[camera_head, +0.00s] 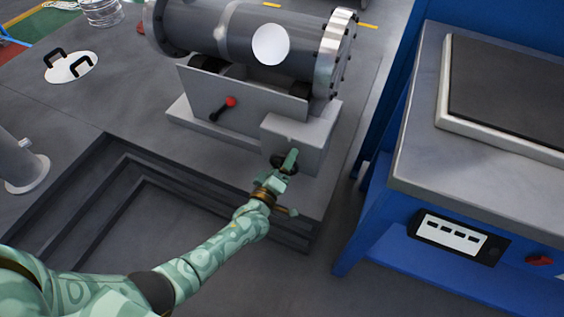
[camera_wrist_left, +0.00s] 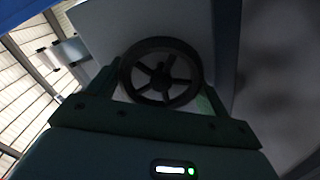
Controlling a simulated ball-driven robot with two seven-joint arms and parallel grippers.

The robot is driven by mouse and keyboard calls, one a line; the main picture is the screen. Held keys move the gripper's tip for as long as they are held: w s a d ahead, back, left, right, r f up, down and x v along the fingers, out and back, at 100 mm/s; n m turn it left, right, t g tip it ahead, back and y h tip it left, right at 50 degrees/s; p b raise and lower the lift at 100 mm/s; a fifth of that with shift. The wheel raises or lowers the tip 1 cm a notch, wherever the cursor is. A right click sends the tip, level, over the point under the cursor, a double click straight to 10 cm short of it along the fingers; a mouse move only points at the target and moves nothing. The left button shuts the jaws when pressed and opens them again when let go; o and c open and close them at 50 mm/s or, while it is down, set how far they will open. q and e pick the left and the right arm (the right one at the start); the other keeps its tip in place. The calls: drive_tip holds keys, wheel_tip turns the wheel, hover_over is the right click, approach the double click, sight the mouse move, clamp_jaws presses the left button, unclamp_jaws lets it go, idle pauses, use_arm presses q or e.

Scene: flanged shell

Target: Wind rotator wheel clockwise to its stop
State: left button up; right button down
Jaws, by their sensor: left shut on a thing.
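The rotator wheel (camera_wrist_left: 161,74) is a dark, spoked handwheel on the front of a grey box (camera_head: 297,136). In the left wrist view it sits between my two fingers. In the head view the wheel (camera_head: 276,160) is small and mostly hidden by my gripper. My left gripper (camera_head: 288,163) is shut on the wheel, with a finger showing at each side of it in the wrist view (camera_wrist_left: 160,98). The grey flanged shell (camera_head: 236,30) lies on the rotator above the box. My right gripper is not in view.
A red-knobbed lever (camera_head: 224,108) sits on the rotator's front plate, left of the box. A blue bench (camera_head: 400,190) with a grey top stands close on the right. A stepped recess (camera_head: 120,200) lies at the left front. A white plate with black handles (camera_head: 70,67) is at far left.

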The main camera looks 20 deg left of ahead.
use_arm(q)
drive_tip(key=shift+s+f+m, duration=0.1)
drive_tip(key=shift+m, duration=1.1)
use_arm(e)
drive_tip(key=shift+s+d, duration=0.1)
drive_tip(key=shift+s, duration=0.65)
use_arm(q)
drive_tip(key=shift+d, duration=0.1)
drive_tip(key=o, duration=0.9)
drive_tip(key=shift+o, duration=0.2)
drive_tip(key=shift+s+p, duration=0.15)
drive_tip(key=shift+p, duration=0.15)
drive_tip(key=s+p, duration=0.5)
drive_tip(key=s, duration=1.1)
drive_tip(key=shift+a, duration=0.3)
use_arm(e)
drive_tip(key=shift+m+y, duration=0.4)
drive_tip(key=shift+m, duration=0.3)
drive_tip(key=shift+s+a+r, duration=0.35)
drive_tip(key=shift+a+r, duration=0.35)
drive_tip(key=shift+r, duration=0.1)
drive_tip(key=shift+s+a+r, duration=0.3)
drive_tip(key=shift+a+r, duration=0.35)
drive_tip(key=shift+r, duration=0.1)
